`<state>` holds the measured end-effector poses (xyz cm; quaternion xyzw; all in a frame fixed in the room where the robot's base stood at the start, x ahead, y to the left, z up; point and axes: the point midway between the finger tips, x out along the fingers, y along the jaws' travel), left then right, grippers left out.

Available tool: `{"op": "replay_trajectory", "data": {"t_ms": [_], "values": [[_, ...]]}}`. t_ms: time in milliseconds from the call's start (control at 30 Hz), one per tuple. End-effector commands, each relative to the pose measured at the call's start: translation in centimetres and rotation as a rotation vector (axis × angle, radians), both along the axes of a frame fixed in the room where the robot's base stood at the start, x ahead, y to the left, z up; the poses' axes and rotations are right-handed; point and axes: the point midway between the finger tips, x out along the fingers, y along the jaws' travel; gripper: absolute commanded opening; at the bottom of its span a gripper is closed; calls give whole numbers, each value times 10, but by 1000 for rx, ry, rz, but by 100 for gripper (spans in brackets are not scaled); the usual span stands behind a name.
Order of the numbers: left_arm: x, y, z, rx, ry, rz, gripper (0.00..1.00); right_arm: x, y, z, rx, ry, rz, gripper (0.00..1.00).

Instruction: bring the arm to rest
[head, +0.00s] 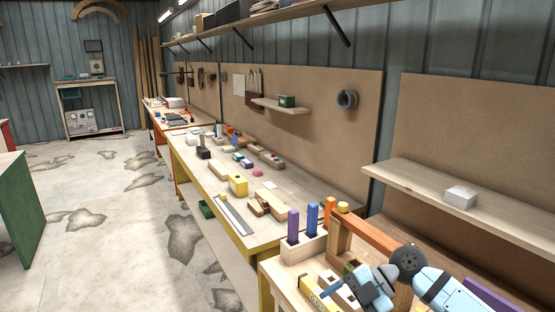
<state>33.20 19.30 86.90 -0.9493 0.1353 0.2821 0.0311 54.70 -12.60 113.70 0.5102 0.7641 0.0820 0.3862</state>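My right arm (445,290) comes in at the bottom right, light blue with dark joints, bent over the near end of the workbench. Its gripper (335,291) seems to be low over the bench near a yellow piece with markings (318,298). The fingers are too small and dark to tell whether they are open or shut, and I cannot tell if they touch anything. My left arm and gripper are not in view.
A wooden block with purple and blue handles (302,246) and an orange-topped wooden frame (365,230) stand close to my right arm. A shelf with a pale box (460,196) is on the right. The long bench (285,205) holds several tools and blocks. The floor (100,220) at left is open.

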Motion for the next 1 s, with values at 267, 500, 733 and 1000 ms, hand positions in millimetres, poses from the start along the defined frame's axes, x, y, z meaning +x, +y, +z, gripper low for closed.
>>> {"op": "replay_trajectory", "data": {"t_ms": [267, 500, 733, 1000], "values": [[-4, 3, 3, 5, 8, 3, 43, -42, 47, 0, 748, 16, -340, 70], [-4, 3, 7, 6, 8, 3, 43, -54, 5, -57, 947, 107, -994, 70], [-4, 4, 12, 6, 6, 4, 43, -121, -50, -173, 668, 334, -1582, 70], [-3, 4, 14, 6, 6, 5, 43, -209, -71, -248, 324, 562, -1795, 70]]}}
